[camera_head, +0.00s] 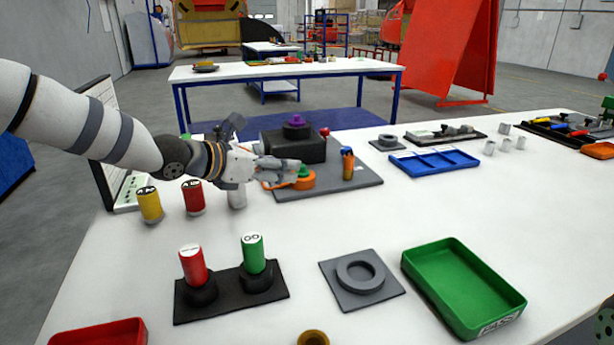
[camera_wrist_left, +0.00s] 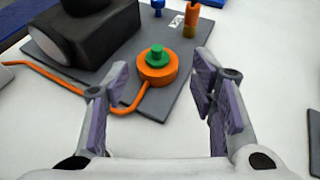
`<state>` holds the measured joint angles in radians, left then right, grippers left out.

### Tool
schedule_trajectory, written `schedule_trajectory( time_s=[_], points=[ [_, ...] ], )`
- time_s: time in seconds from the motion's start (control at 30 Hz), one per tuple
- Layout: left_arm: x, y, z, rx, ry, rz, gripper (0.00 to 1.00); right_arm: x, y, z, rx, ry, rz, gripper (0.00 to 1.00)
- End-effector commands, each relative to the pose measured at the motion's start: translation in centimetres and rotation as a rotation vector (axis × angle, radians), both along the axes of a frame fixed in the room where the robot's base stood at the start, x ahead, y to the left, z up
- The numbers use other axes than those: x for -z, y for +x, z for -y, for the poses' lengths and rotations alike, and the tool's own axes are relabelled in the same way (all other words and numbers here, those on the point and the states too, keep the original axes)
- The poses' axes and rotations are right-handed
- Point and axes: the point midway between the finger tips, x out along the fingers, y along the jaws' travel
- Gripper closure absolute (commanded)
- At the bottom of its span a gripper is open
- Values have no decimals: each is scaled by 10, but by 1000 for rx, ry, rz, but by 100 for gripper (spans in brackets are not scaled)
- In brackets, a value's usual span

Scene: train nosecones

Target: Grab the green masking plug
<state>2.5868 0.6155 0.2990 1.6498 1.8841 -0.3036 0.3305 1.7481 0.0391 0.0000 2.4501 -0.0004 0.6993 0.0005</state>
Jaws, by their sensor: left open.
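The green masking plug (camera_wrist_left: 157,55) sits on top of a round orange holder (camera_wrist_left: 154,72) on a grey plate. In the head view the green plug (camera_head: 304,172) shows just beyond my left gripper's fingertips. My left gripper (camera_head: 283,166) is open and empty. In the left wrist view its fingers (camera_wrist_left: 166,104) stand apart, with the plug ahead of them and between their lines. The fingers do not touch the plug. My right gripper is not seen clearly in any view.
A black block (camera_head: 291,146) with a purple knob stands behind the plug on the grey plate (camera_head: 345,176). Red and green cylinders stand in a black holder (camera_head: 235,305) in front. A green tray (camera_head: 463,286) lies front right.

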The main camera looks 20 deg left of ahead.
Motion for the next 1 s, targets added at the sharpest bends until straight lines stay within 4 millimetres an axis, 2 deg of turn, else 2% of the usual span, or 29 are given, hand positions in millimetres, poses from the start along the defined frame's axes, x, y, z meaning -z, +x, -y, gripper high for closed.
schedule_trajectory(
  time_s=[0.33,0.6,0.8,0.83,1.0],
  points=[
    [24,47,21,1,2,0,49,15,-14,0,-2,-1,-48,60],
    [20,52,24,0,-1,6,49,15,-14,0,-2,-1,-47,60],
    [20,52,24,0,0,5,94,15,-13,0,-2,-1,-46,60],
    [20,52,24,0,0,5,99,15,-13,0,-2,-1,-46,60],
    [20,52,23,-2,0,6,99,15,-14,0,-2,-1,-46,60]
  ],
)
